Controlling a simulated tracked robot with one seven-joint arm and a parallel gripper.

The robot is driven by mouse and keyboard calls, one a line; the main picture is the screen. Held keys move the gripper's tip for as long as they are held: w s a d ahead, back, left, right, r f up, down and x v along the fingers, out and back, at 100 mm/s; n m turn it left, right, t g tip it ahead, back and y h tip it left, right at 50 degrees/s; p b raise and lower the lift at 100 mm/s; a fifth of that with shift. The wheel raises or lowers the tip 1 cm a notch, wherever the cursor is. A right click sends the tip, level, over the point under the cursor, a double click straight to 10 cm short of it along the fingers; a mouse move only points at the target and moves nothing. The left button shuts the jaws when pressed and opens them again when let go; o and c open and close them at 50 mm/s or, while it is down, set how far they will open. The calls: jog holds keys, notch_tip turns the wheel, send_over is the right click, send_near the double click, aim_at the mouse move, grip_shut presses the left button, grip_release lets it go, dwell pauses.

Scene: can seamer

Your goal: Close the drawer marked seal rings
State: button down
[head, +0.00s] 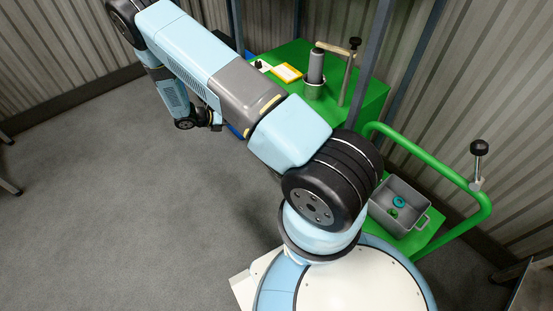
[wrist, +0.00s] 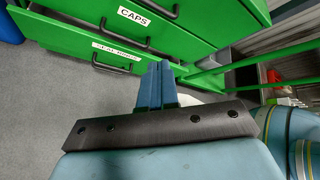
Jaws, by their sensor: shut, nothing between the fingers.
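The drawer marked seal rings (wrist: 75,41) shows in the wrist view as a low green front with a white label and a black bar handle (wrist: 112,69). How far it stands open is hard to tell. The drawer marked caps (wrist: 190,22) is above it, with its own black handle (wrist: 125,40). My gripper (wrist: 160,66) is shut and empty, its blue fingers pointing at the green fronts just right of the seal rings handle. Whether the fingertips touch the front is unclear. In the head view my arm hides most of the drawer fronts.
The green cabinet top (head: 374,97) carries a yellow-edged card (head: 287,72) and a grey cylinder (head: 316,67). A grey bin (head: 419,216) holding a teal ring stands near a green rail (head: 487,214). Grey floor (head: 120,200) is clear at left.

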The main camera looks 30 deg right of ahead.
jog(key=s+d+f+n+t+h, duration=0.1)
jog(key=s+f+n, duration=0.25)
jog(key=f, duration=0.45)
jog(key=s+d+f+n+t+h, duration=0.15)
jog(key=f+n, duration=0.25)
jog(key=f, duration=0.5)
jog(key=s+d+f+n+t, duration=0.1)
jog(key=s+f+n, duration=0.25)
jog(key=f, duration=0.45)
jog(key=r+x, duration=0.1)
jog(key=x, duration=1.3)
jog(key=shift+w+d+n, duration=0.25)
jog(key=shift+n, duration=0.05)
